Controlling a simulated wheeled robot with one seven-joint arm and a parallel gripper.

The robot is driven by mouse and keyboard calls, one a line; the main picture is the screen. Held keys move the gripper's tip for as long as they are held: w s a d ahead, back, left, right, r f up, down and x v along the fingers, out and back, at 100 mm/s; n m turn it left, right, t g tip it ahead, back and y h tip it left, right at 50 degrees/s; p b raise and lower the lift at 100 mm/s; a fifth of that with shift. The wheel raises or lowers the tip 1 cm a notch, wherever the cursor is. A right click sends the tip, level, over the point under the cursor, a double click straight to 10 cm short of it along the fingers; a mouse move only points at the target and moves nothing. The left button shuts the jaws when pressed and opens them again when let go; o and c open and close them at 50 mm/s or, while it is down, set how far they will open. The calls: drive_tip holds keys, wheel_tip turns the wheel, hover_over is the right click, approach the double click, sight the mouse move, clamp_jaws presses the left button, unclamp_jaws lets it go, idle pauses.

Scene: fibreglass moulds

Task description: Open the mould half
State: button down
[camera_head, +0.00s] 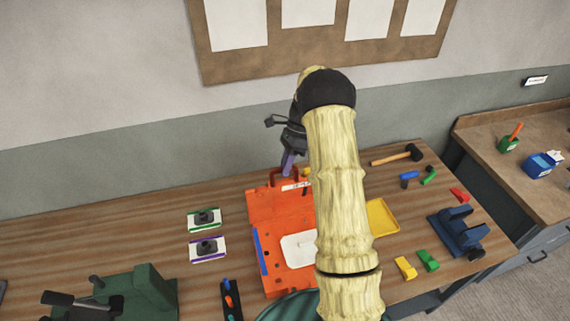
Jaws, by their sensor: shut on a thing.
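The orange mould lies on the wooden bench, partly hidden behind my arm. Its front half (270,277) lies flat, with a white shape (298,249) and a blue strip (262,250) on it. The other mould half (264,206) is behind it, at the back edge of the front half, with a dark red handle (273,176) at its top. Its exact tilt is hard to tell. My gripper (288,164) is at the top of this rear half, shut on its handle. The contact is small and partly hidden.
Two small plates with dark knobs (204,217) lie left of the mould. A green fixture (135,294) stands front left. A yellow tray (382,217), a mallet (398,155), a blue vice (458,232) and coloured blocks (405,268) are on the right. A pinboard hangs behind.

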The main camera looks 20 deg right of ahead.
drive_tip(key=shift+f, duration=0.4)
